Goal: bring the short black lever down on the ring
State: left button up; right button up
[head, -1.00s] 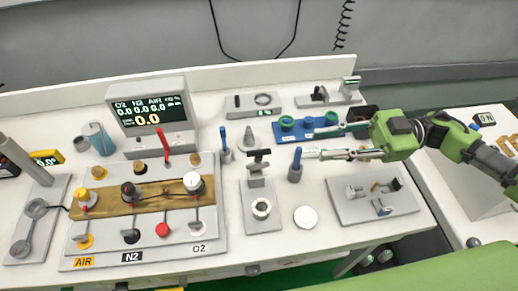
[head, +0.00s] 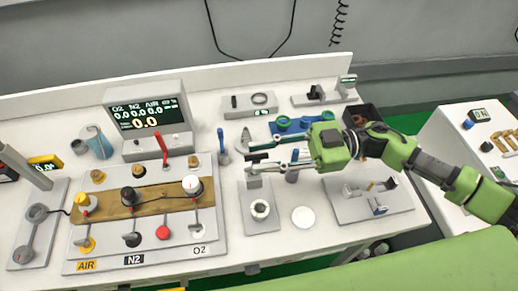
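The short black lever (head: 257,157) stands up at the far end of a small grey plate (head: 262,226), on a grey mount. The ring (head: 260,210), pale with a dark centre, lies on the same plate nearer the front, with the lever raised clear of it. My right gripper (head: 250,157) reaches in from the right with its two fingers apart. Its fingertips are on either side of the lever's black top, one beyond it and one nearer the front. I cannot tell whether they touch it. My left gripper is not in view.
Left of the plate is a panel (head: 215,245) with knobs and upright levers. A blue-handled tool (head: 222,147) stands close to the fingertips. A white disc (head: 303,217) lies right of the plate, and a grey tray (head: 345,212) with small parts is further right.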

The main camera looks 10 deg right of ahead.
jog(key=shift+a, duration=0.6)
grip_shut()
jog(key=shift+s, duration=0.1)
